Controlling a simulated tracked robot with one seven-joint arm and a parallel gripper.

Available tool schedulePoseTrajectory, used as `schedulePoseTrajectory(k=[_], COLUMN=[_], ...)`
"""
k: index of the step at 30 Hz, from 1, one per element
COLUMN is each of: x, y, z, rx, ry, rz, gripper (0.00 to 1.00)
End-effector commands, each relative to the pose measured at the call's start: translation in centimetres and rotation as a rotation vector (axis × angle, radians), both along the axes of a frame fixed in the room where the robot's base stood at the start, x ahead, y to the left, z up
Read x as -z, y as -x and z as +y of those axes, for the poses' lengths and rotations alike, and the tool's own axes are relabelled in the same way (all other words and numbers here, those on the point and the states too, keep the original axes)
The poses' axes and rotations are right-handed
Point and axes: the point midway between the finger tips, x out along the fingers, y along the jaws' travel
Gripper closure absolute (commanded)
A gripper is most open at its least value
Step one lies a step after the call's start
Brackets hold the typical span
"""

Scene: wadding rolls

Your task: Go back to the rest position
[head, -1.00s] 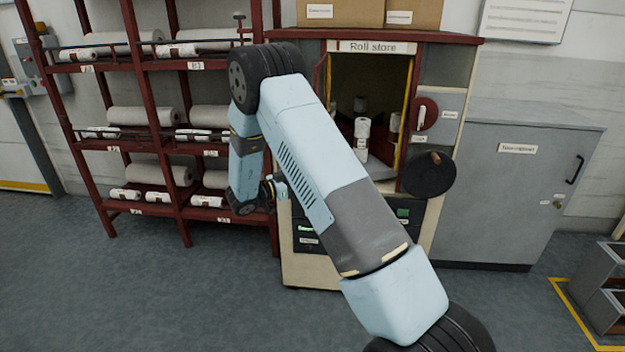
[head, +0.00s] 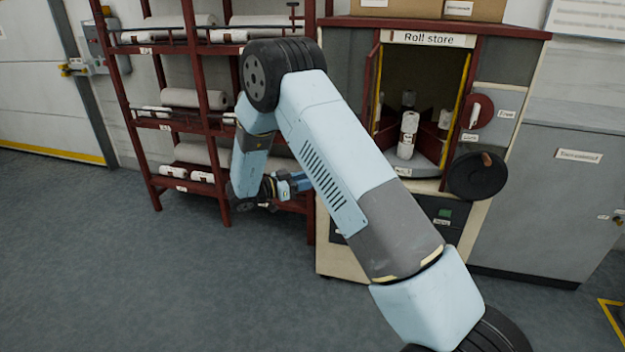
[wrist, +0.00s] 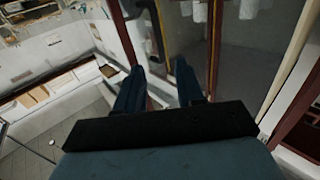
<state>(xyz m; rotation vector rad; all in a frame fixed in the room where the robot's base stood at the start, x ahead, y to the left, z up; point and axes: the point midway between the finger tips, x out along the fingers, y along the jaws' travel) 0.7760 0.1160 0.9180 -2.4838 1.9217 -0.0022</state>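My gripper (wrist: 158,72) shows in the wrist view with its two dark blue fingers apart and nothing visible between them. In the head view my arm is folded, and the gripper end (head: 292,185) hangs low in front of the rack, partly hidden behind my own arm link. The fingertips cannot be made out there. The cabinet labelled "Roll store" (head: 428,39) stands to the right of my gripper. A white roll (head: 408,135) stands upright inside its opening, with more rolls behind and beside it.
A dark red rack (head: 209,130) with several white rolls stands at the back left. A round black disc (head: 478,176) sits on the store's front. A grey cabinet (head: 548,195) is at the right. Grey floor (head: 120,270) at the left front is clear.

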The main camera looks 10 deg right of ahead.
Motion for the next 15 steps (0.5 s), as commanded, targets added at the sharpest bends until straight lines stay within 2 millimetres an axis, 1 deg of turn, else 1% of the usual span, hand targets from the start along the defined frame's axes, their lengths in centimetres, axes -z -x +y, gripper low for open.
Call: schedulePoseTrajectory(k=[6, 9, 11, 14, 15], x=[0.0, -0.5, -1.2, -3.1, -4.1], y=[0.0, -0.4, -1.0, -2.4, -3.0], z=[0.0, -0.2, -0.5, -1.3, -1.5], rx=[-0.001, -0.016, -0.042, -0.112, -0.150], ry=[-0.001, -0.017, -0.040, -0.105, -0.135], rz=[-0.001, -0.009, -0.024, -0.058, -0.074], gripper=[0.62, 0.62, 0.62, 0.62, 0.62])
